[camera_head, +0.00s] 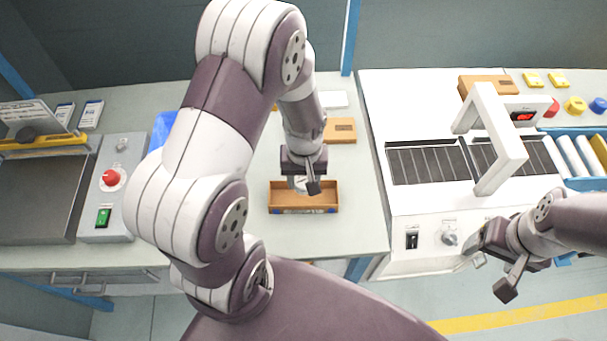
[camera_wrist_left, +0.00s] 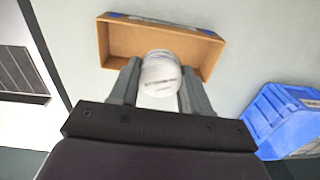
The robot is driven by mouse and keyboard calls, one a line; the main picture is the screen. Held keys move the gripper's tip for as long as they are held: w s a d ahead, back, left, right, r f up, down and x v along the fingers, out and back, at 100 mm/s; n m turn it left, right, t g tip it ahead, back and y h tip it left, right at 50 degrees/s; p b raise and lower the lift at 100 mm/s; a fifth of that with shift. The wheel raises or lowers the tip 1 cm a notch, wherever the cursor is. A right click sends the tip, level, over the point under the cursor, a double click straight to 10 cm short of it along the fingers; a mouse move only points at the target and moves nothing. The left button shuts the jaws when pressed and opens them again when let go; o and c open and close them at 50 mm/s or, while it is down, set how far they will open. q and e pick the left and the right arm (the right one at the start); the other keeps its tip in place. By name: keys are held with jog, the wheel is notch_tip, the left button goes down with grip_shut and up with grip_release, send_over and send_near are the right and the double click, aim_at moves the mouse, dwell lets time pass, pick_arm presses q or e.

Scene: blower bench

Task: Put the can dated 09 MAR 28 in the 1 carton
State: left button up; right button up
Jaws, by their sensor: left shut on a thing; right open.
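My left gripper (camera_head: 304,184) points down over an open brown carton (camera_head: 327,188) on the bench. In the left wrist view, the left gripper (camera_wrist_left: 158,92) is shut on a whitish can (camera_wrist_left: 160,77) with small dark print too blurred to read. The can overlaps the near wall of the carton (camera_wrist_left: 118,40) in that view; I cannot tell whether it is inside or above it. Any number on the carton is not legible. My right gripper (camera_head: 492,276) is open and empty in front of the white machine at the right.
A blue bin (camera_wrist_left: 282,118) is beside the carton; in the head view it (camera_head: 163,128) is partly behind my left arm. A flat brown box (camera_head: 340,130) lies behind the carton. The white machine (camera_head: 415,212) with its arch (camera_head: 503,140) stands at right. A control box (camera_head: 112,190) is at left.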

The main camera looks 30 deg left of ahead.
aim_at(304, 201)
pick_arm(q)
jog(key=shift+f+b, duration=2.05)
jog(key=shift+f, duration=1.4)
jog(key=o, duration=1.1)
notch_tip(304, 201, up, 13)
jog(key=shift+f+p, duration=0.15)
jog(key=shift+p, duration=0.2)
